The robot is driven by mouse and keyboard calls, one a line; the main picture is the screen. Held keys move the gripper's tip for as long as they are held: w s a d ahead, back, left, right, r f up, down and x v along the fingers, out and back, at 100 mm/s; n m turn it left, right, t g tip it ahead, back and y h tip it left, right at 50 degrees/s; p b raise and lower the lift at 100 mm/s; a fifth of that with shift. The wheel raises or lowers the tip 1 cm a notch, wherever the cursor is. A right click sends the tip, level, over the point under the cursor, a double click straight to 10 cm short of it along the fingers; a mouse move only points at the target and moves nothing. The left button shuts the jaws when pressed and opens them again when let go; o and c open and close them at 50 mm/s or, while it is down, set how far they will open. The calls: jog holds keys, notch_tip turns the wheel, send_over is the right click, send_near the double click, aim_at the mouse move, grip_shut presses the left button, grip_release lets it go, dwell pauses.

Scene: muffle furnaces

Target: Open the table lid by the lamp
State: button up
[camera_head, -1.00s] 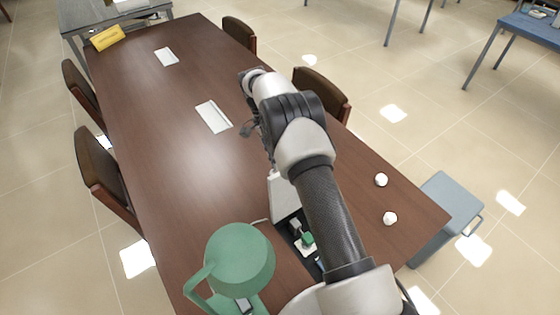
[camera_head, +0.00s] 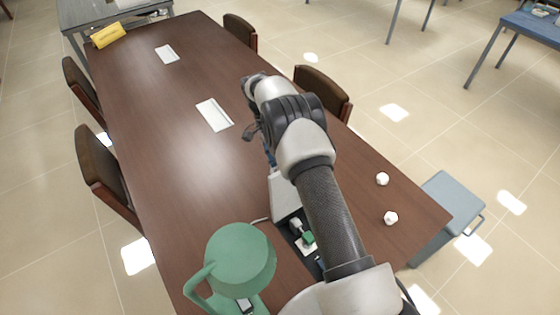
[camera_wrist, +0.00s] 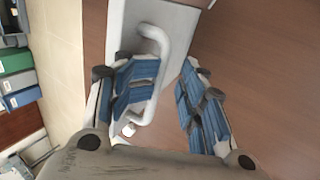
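The table lid (camera_head: 284,196) by the green lamp (camera_head: 238,260) is a pale panel standing raised beside an open compartment with sockets (camera_head: 307,243). My arm hides part of both. In the wrist view the lid (camera_wrist: 190,22) shows as a white plate with a white bar handle (camera_wrist: 157,40). My gripper (camera_wrist: 170,80) is open. Its left blue-padded finger overlaps the handle in the picture; I cannot tell whether they touch. The right finger is apart from the handle, over the brown tabletop. Nothing is held between the fingers.
Two flush lids (camera_head: 214,115) (camera_head: 167,54) lie farther along the brown table (camera_head: 165,150). Two small white balls (camera_head: 383,179) (camera_head: 391,218) lie to the right of my arm. Brown chairs (camera_head: 105,172) line both sides. A yellow object (camera_head: 109,35) lies at the far end.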

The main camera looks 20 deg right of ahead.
jog(key=shift+a+f, duration=0.1)
jog(key=shift+f, duration=0.15)
jog(key=v, duration=0.8)
jog(key=shift+s, duration=0.15)
dwell(0.4)
